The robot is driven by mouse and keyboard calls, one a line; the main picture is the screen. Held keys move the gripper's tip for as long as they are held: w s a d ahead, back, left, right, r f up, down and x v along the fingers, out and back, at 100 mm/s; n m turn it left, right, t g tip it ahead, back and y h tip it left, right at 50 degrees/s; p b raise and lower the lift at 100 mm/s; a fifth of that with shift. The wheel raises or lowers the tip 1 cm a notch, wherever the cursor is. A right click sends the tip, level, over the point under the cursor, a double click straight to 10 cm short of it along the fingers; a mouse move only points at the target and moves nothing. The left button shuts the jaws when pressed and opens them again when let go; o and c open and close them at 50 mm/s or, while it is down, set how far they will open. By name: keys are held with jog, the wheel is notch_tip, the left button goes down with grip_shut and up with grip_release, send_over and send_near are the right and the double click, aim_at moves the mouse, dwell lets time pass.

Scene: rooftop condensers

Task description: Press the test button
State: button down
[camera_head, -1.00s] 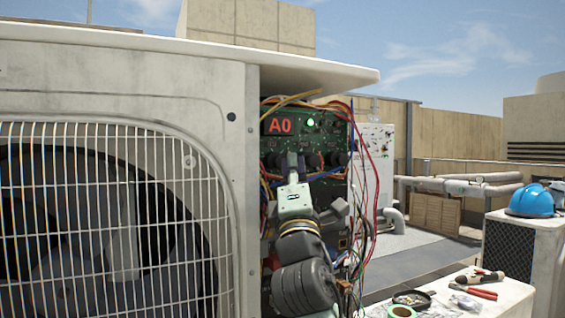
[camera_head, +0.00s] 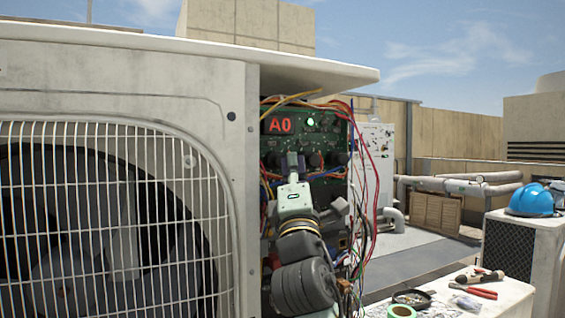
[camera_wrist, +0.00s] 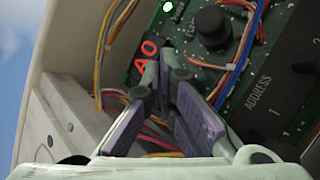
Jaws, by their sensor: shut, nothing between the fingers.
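The green control board (camera_head: 333,140) sits in the open end of the condenser unit, with a red display (camera_head: 279,126) reading A0 and a lit green light (camera_head: 310,122). In the wrist view a round black button (camera_wrist: 213,24) stands on the board beside the display (camera_wrist: 147,52). A label beside it is only partly readable, so I cannot confirm that it is the test button. My gripper (camera_wrist: 165,75) is shut and empty, its fingertips in front of the board, below the black button in the picture. I cannot tell whether the tips touch anything. In the head view my gripper (camera_head: 292,160) hides part of the board.
Loose coloured wires (camera_head: 368,165) hang along the board's right side. The condenser's side wall (camera_wrist: 66,115) stands close to the left of my gripper. A fan grille (camera_head: 110,215) is at the left. Pliers (camera_head: 474,291) and tape (camera_head: 402,311) lie on a surface at the lower right.

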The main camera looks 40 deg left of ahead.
jog(key=shift+a, duration=0.1)
jog(key=shift+w+a, duration=0.15)
jog(key=shift+a, duration=0.2)
dwell(0.6)
jog(key=shift+s+d, duration=0.2)
jog(key=shift+d, duration=0.15)
jog(key=s+d, duration=0.2)
jog(key=d, duration=0.3)
jog(key=shift+d, duration=0.35)
jog(key=shift+s, duration=0.1)
dwell(0.8)
